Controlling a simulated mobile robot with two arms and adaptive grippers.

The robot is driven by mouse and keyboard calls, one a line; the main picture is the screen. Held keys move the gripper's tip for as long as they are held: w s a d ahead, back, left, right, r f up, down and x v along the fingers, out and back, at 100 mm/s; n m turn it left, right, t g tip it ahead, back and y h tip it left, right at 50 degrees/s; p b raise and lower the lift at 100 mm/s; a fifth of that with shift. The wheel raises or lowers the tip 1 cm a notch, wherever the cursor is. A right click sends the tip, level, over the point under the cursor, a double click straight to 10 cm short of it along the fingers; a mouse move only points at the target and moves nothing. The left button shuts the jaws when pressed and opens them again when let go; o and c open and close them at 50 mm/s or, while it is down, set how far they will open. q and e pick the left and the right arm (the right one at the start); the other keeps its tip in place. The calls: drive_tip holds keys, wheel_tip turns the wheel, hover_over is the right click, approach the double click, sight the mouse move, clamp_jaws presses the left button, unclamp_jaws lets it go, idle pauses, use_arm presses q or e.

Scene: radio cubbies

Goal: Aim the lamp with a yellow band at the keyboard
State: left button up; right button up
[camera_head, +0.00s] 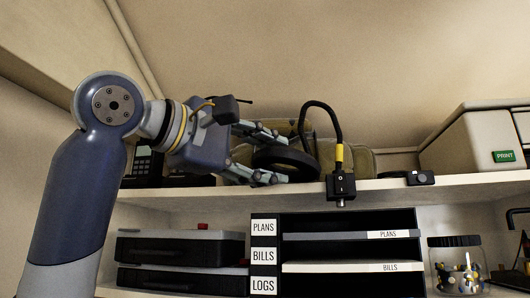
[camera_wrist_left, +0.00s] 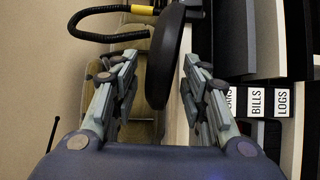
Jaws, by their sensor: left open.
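The lamp with a yellow band (camera_head: 339,152) is clamped to the front edge of the upper shelf. Its black bent neck (camera_head: 322,104) arches up and back to the left, towards a round black head (camera_head: 285,160). My left gripper (camera_head: 278,157) is open at the head, one finger above it and one below. In the left wrist view the dark head (camera_wrist_left: 168,55) lies between the two open fingers (camera_wrist_left: 160,62); I cannot tell whether they touch it. The yellow band (camera_wrist_left: 142,9) shows at the top there. I cannot make out a keyboard for certain. My right gripper is not in view.
Olive cushion-like shapes (camera_head: 357,161) stand behind the lamp. A dark device with keys (camera_head: 143,160) is behind my left arm. A PRINT box (camera_head: 467,143) and a small black block (camera_head: 421,178) are to the right. Labelled trays (camera_head: 350,267), black cases (camera_head: 180,250) and a jar (camera_head: 457,264) stand below.

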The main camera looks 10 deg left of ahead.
use_arm(q)
drive_tip(key=shift+s, duration=0.1)
clamp_jaws()
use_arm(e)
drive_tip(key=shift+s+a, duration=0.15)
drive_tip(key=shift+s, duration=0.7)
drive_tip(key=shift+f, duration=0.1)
